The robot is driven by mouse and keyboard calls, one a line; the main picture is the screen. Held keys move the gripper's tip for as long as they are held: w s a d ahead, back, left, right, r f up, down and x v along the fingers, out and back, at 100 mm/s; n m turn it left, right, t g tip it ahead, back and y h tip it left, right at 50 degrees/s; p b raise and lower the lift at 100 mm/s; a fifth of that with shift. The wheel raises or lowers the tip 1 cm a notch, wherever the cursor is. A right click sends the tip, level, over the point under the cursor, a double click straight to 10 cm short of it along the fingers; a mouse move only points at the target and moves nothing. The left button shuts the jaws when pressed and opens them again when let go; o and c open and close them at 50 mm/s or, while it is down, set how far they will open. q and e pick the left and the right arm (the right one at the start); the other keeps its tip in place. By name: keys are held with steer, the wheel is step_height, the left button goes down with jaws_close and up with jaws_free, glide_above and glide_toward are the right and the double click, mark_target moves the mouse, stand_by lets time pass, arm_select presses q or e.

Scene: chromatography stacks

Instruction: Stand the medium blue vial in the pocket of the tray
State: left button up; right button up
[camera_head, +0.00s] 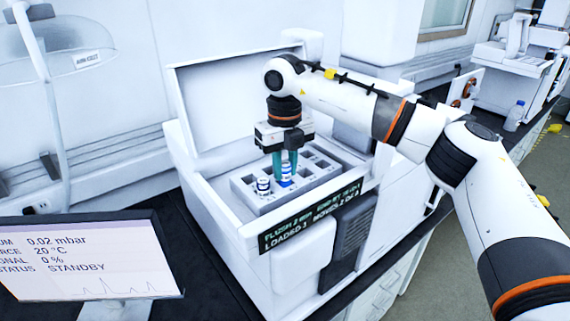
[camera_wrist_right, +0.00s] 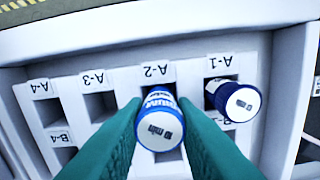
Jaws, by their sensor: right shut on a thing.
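The tray (camera_head: 264,204) sits inside the white machine. My left gripper is in neither view.
The machine's open lid (camera_head: 235,95) stands up behind the tray. A green-lettered display (camera_head: 315,217) is on its front edge. Pockets A-3 (camera_wrist_right: 100,105) and A-4 (camera_wrist_right: 48,108) look empty. A monitor (camera_head: 90,258) stands at front left.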

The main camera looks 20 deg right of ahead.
steer(key=shift+f, duration=0.15)
steer(key=shift+f+b, duration=0.45)
steer(key=shift+b, duration=0.05)
steer(key=o, duration=1.1)
steer(key=shift+c, duration=0.2)
steer(key=shift+o, duration=0.4)
steer(key=o, duration=0.3)
steer(key=shift+r, duration=0.1)
